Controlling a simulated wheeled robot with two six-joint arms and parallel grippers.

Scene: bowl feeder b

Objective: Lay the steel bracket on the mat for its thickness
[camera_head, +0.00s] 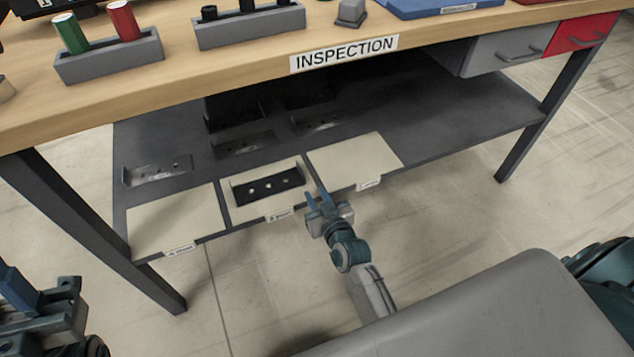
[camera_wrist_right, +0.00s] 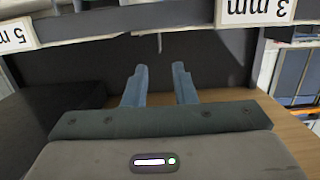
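Three beige mats lie along the front of the dark lower shelf: a left mat (camera_head: 170,225), a middle mat (camera_head: 292,202) and a right mat (camera_head: 358,155). A dark bracket (camera_head: 268,187) with several pale holes lies on the middle mat. My right gripper (camera_head: 322,197) is at the shelf's front edge, by the border of the middle and right mats, apart from the bracket. In the right wrist view its two blue fingers (camera_wrist_right: 163,85) stand apart with nothing between them. My left gripper (camera_head: 45,300) is at the lower left, away from the shelf; its jaw gap is unclear.
More brackets lie behind the mats: a left one (camera_head: 157,170), a middle one (camera_head: 243,146) and a right one (camera_head: 315,123). The INSPECTION tabletop (camera_head: 225,62) overhangs the shelf. A "3 mm" label (camera_wrist_right: 255,12) shows inverted. The shelf's right part (camera_head: 450,110) is clear.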

